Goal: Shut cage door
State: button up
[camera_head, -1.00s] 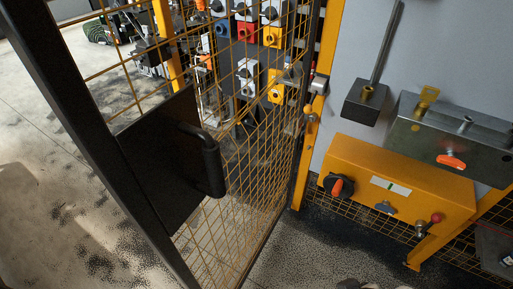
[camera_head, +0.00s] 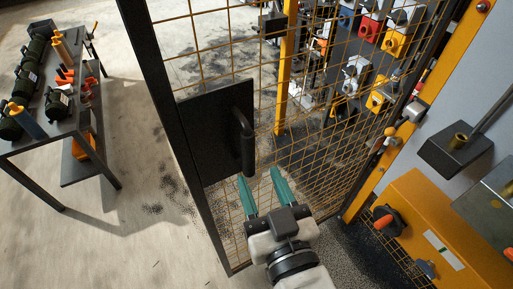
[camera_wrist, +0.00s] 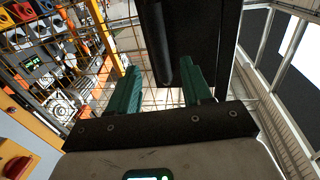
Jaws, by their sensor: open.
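The cage door (camera_head: 215,211) is a black-framed panel of yellow wire mesh. It stands open, swung out from the yellow post at the right. A black plate (camera_head: 207,125) with a vertical black handle (camera_head: 243,143) is fixed near its free edge. My gripper (camera_head: 261,177), with two green fingers, is open just below the handle's lower end in the head view. In the wrist view, the handle (camera_wrist: 157,50) lies ahead, in line with the gap between the fingers (camera_wrist: 155,85). I cannot tell whether the fingers touch it.
A yellow box with an orange-black knob (camera_head: 418,222) and a grey panel stand at the right. A dark table (camera_head: 70,125) with bottles and canisters stands at the left. Coloured switch boxes (camera_head: 395,42) show behind the mesh. The floor between table and door is clear.

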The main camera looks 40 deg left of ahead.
aim_at(250, 158)
jog(key=p+x, duration=0.1)
jog(key=x, duration=0.7)
jog(key=shift+s, duration=0.1)
grip_shut()
dwell(0.4)
